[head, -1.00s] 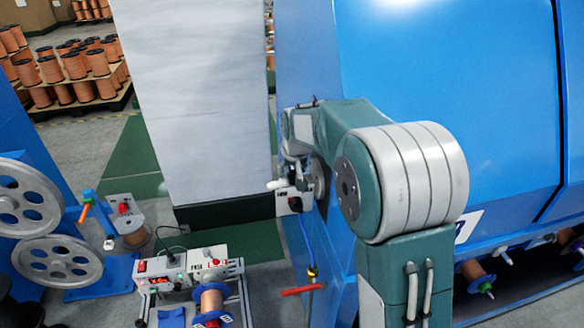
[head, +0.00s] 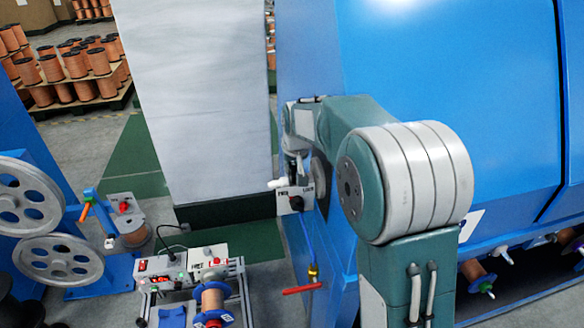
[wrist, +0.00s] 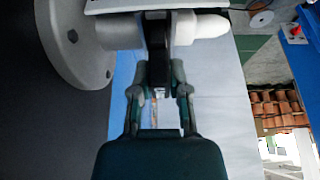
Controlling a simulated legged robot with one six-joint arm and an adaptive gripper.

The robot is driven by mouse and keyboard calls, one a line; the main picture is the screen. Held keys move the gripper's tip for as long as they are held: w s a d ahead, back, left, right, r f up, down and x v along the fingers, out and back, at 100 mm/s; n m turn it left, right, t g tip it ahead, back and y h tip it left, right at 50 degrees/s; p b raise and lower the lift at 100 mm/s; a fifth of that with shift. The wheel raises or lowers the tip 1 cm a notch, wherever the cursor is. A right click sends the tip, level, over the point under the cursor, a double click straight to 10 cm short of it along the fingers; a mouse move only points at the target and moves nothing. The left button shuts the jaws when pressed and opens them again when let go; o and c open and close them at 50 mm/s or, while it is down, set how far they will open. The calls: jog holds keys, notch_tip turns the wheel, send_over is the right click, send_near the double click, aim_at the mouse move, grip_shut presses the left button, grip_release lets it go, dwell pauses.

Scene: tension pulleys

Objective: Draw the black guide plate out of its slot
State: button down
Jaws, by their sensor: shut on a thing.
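In the wrist view, the black guide plate (wrist: 157,48) stands upright between a white cylinder on its left and a white rounded roller on its right. My gripper (wrist: 159,90) reaches up to it from below, with its two fingers closed around the plate's lower end. The plate's upper part runs up behind the pale edge at the top of the view, and its slot is not clearly visible. In the head view, my arm reaches toward a small fixture (head: 294,200) on the blue machine; the plate is too small to make out there.
The large blue machine (head: 450,90) stands close on the right. A pale panel (head: 190,90) rises behind the fixture. A bench unit with a copper spool (head: 213,300) and a red-handled valve (head: 302,289) sit below. A grey disc (wrist: 77,40) is beside the plate.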

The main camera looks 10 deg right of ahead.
jog(key=shift+r, duration=1.5)
jog(key=shift+r, duration=1.05)
jog(key=shift+r, duration=0.1)
jog(key=shift+r, duration=1.9)
